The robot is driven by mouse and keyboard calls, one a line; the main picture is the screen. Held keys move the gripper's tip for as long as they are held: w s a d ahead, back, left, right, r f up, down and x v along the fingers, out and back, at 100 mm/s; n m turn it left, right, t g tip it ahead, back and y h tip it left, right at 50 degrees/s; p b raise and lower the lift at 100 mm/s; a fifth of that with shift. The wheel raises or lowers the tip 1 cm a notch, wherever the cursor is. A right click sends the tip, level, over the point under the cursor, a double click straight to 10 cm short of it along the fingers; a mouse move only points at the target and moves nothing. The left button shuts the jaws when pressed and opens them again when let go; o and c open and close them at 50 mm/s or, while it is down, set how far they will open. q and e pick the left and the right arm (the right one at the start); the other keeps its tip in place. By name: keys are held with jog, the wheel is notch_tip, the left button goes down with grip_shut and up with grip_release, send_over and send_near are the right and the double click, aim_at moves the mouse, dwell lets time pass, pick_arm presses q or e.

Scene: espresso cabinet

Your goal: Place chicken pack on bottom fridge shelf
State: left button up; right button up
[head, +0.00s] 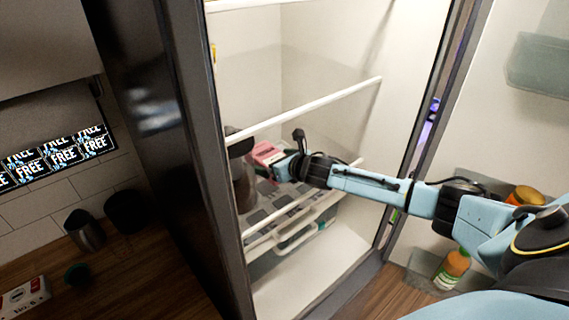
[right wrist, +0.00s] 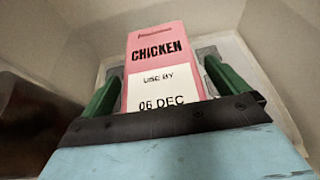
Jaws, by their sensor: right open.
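The chicken pack (head: 266,152) is pink, inside the open fridge, over or on the lower shelf (head: 290,216) towards its back. In the right wrist view the chicken pack (right wrist: 157,55) shows its "CHICKEN" print and a white "USE BY 06 DEC" label. My right gripper (head: 279,165) reaches into the fridge from the right. In the wrist view its green fingers (right wrist: 165,84) are open, one on each side of the pack. I cannot tell whether the pack touches the shelf. My left gripper is not in view.
A dark brown item (head: 243,180) stands left of the gripper, near the fridge's left wall. A shelf with a white front edge (head: 310,109) is above my arm. A drawer (head: 297,238) is below. Door bins at the right hold a bottle (head: 453,270) and a jar (head: 526,196).

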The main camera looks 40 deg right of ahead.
jog(key=b+v, duration=0.1)
jog(key=v, duration=1)
jog(key=shift+s+f, duration=0.1)
jog(key=shift+f, duration=0.05)
jog(key=shift+s+r+b, duration=0.25)
jog(key=shift+s+b, duration=0.05)
